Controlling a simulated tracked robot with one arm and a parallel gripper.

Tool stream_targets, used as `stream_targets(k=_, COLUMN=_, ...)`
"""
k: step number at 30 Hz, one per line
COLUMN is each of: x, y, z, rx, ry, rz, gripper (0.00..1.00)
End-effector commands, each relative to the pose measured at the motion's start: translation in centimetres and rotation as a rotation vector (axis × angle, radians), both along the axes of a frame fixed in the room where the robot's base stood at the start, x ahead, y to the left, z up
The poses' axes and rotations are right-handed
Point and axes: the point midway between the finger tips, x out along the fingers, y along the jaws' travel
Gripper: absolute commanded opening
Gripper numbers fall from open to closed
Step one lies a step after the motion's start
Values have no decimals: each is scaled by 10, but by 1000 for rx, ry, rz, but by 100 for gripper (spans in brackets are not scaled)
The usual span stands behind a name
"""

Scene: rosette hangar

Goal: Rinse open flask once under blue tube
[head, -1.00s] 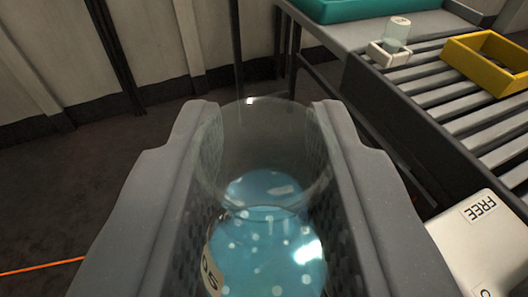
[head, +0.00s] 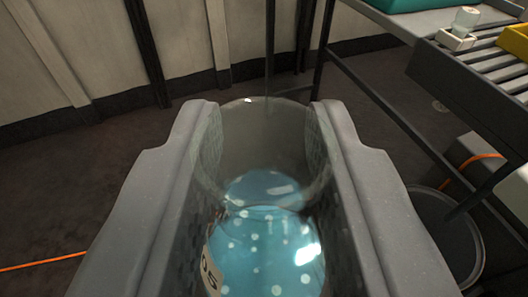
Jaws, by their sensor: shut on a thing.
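My gripper (head: 262,125) is shut on a clear open flask (head: 262,235), with one jaw on each side of it. The flask has a wide open mouth facing the camera and pale blue contents or a blue lower part with white spots. Part of a label with dark digits shows on its lower left, cut by the jaw. No blue tube can be made out in the head view.
A slatted bench (head: 470,85) stands at the upper right, with a small capped jar in a white holder (head: 457,40), a yellow tray (head: 515,40) and a teal tray (head: 400,5). A round bin (head: 445,235) is below. Open dark floor lies left.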

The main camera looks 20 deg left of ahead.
Motion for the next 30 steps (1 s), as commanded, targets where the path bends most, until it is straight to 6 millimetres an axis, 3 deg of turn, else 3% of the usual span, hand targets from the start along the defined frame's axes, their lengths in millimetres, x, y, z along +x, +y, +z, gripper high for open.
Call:
stream_targets(k=12, x=-21, y=26, z=0, rx=-1, ry=2, rz=0, gripper=0)
stream_targets(k=30, x=-25, y=30, z=12, rx=-2, ry=-1, rz=-1, gripper=0)
